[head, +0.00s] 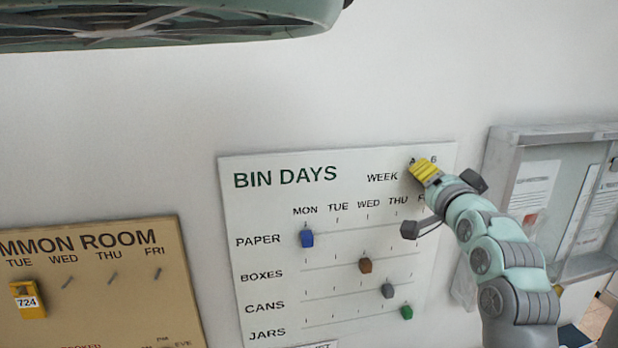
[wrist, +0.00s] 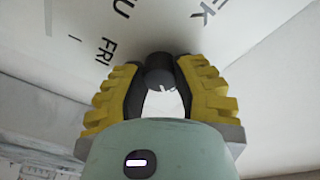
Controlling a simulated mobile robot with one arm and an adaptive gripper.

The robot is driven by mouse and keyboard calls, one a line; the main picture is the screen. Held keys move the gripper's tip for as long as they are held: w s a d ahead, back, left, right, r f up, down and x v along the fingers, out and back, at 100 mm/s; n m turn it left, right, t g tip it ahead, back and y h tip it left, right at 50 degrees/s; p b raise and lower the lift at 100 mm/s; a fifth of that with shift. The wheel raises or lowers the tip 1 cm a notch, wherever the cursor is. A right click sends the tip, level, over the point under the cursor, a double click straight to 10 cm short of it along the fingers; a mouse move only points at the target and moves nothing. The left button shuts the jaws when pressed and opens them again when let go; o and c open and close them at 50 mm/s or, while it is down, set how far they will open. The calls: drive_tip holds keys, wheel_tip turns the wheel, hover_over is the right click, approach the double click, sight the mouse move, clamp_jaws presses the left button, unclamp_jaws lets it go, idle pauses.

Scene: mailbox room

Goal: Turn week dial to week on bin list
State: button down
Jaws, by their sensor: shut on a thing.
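The white BIN DAYS board (head: 270,215) hangs on the wall, with the word WEEK at its upper right. My gripper (head: 422,170) is at the board just right of that word. In the wrist view its yellow-and-black fingers (wrist: 158,78) are shut on the dark round week dial (wrist: 158,68), one on each side. In the head view the gripper covers the dial, so its setting cannot be read. Small marks show above it, one looking like a 6. A label (head: 322,345) ending in "IST" is cut off at the bottom edge; its text is not readable.
Blue (head: 306,239), brown (head: 365,265), grey (head: 388,290) and green (head: 407,312) sliders sit on the board's rows. A tan COMMON ROOM board (head: 130,290) with a yellow 724 tag (head: 28,300) is at left. A glass-fronted notice case (head: 545,190) stands close right of my arm.

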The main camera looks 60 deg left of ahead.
drive_tip(key=shift+f+n+b, duration=0.25)
drive_tip(key=shift+n+b, duration=0.05)
drive_tip(key=shift+b, duration=1.65)
drive_tip(key=shift+a+n+g+y+b, duration=0.1)
drive_tip(key=shift+n+g+y+b, duration=0.35)
drive_tip(key=shift+n+b, duration=5.85)
drive_tip(key=shift+n+g+y+b, duration=0.45)
drive_tip(key=shift+n+b, duration=1.45)
drive_tip(key=shift+b, duration=8.75)
drive_tip(key=c, duration=0.6)
unclamp_jaws()
drive_tip(key=shift+r+t, duration=0.1)
drive_tip(key=shift+t, duration=0.2)
